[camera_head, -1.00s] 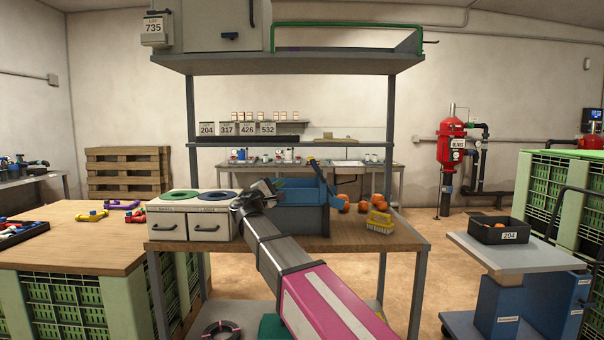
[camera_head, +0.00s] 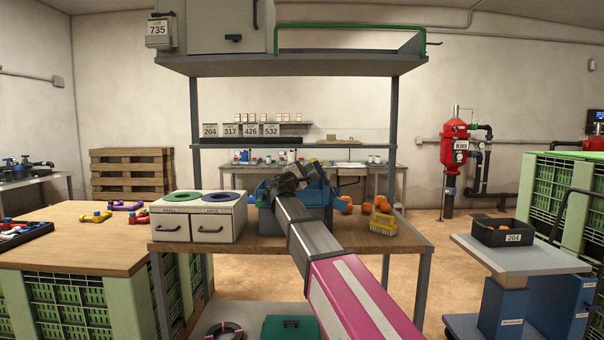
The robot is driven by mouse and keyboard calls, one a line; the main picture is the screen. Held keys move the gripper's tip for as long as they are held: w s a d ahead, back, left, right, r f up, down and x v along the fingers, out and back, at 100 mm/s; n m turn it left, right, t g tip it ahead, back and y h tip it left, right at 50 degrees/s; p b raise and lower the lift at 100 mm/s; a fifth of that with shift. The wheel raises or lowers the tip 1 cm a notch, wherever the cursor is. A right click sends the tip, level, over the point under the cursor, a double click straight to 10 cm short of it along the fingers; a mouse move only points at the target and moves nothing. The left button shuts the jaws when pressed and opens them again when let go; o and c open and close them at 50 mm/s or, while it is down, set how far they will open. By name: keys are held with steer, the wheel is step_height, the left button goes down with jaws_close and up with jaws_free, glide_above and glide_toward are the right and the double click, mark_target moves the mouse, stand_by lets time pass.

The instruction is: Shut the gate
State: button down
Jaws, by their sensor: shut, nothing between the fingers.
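No part is plainly marked as the gate. A blue box (camera_head: 265,221) stands on the middle workbench, with a raised blue lever-like piece (camera_head: 318,169) at its upper right. My gripper (camera_head: 281,184) is shut and empty, over or in front of the blue box's top; I cannot tell whether it touches. My gripper and arm hide much of the box's front and inside. On the upper shelf, a green-railed frame (camera_head: 350,27) stands beside a grey cabinet (camera_head: 225,30) with a dark handle.
A two-drawer unit (camera_head: 198,217) stands left of the blue box. Oranges (camera_head: 383,204) and a yellow basket (camera_head: 383,224) lie to its right. The shelf posts (camera_head: 394,130) and upper shelf (camera_head: 300,66) bound the space. The bench's front right is clear.

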steer(key=shift+d+r+m+g, duration=0.3)
steer(key=shift+r+m, duration=0.1)
steer(key=shift+m, duration=0.2)
stand_by(0.3)
steer(key=shift+d+r+m+g+y, duration=0.2)
steer(key=shift+d+r+m+g, duration=0.25)
steer(key=shift+d, duration=0.2)
steer(key=shift+d+r+m+g+y, duration=0.2)
steer(key=shift+d+r+m+g, duration=0.1)
steer(key=shift+d+m+g, duration=0.25)
steer(key=shift+d+r+m+g+y, duration=0.2)
steer(key=shift+d+r+m+g, duration=0.25)
steer(key=shift+d, duration=0.25)
